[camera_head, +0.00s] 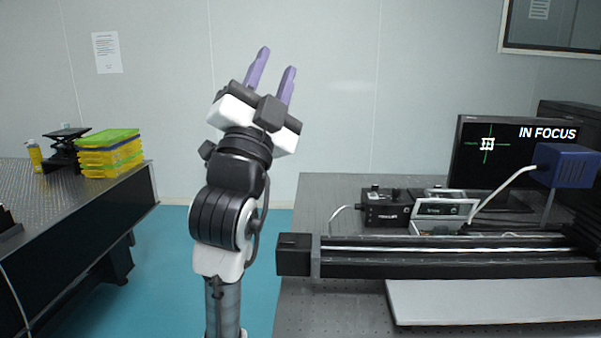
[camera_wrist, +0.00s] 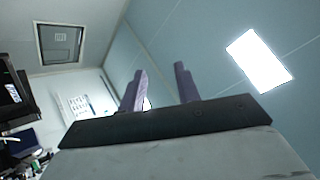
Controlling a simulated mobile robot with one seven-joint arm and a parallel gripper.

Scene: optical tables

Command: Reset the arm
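My arm stands upright in the middle of the head view, in the gap between two optical tables. My gripper (camera_head: 272,68) is at its top, with two purple fingers pointing up and slightly right. The fingers are apart with nothing between them. In the wrist view the gripper (camera_wrist: 160,88) also shows its two fingers apart and empty, against the wall and ceiling. The gripper touches nothing.
The right optical table (camera_head: 325,205) bears a long black rail (camera_head: 450,262), a grey plate (camera_head: 490,302), control boxes (camera_head: 385,212) and a monitor (camera_head: 500,150) reading "IN FOCUS". The left table (camera_head: 70,205) holds stacked yellow, green and blue trays (camera_head: 110,155) and a black stand (camera_head: 65,148).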

